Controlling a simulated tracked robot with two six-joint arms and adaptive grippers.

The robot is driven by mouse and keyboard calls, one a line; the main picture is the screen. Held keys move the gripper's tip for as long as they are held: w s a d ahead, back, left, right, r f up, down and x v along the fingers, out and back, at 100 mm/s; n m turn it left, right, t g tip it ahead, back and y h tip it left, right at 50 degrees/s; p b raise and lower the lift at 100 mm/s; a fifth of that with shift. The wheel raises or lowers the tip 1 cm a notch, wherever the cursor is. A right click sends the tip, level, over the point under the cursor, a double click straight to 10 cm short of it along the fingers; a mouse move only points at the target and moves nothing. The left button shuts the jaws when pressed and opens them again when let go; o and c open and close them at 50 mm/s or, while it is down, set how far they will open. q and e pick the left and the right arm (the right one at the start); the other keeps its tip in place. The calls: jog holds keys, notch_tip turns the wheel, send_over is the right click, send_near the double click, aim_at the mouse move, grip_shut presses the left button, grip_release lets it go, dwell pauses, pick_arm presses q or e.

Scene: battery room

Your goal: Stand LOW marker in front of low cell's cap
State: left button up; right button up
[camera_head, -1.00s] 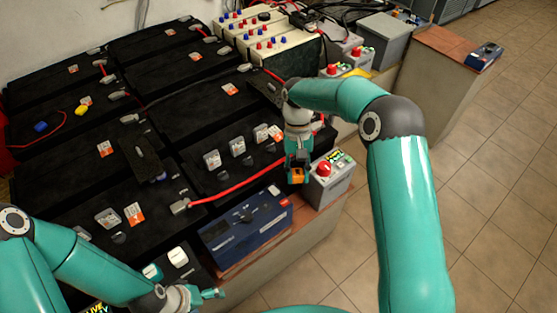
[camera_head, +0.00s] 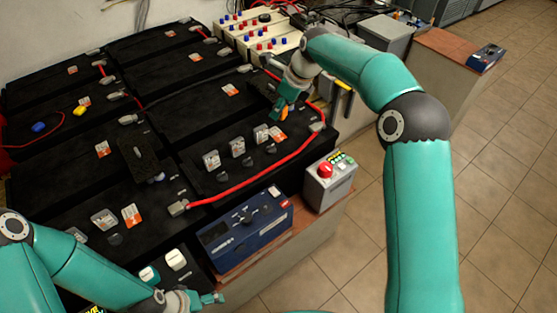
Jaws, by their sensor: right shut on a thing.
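My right gripper (camera_head: 279,109) is over the black cells, close to the right end of a row of clear caps. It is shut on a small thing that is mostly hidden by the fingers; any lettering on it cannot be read. The row of upright clear caps (camera_head: 237,147) stands on a black cell (camera_head: 225,178), with an orange label (camera_head: 278,134) at its right end. Another clear cap (camera_head: 104,219) is at the lower left. Which cell is the low one cannot be told. My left gripper (camera_head: 207,298) is low at the front; its finger opening is unclear.
A red cable (camera_head: 250,188) runs along the front cells. A blue device (camera_head: 245,229) and a grey box with a red button (camera_head: 327,181) stand on the front ledge. White units with coloured terminals (camera_head: 262,38) are at the back. The floor at right is clear.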

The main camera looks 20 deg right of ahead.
aim_at(276, 159)
notch_tip(276, 159, down, 20)
jog(key=shift+r+p, duration=0.1)
jog(key=shift+p, duration=0.6)
jog(key=o, duration=0.9)
jog(key=b+v, duration=0.1)
jog(key=v, duration=1.1)
jog(key=shift+w+a+r, duration=0.1)
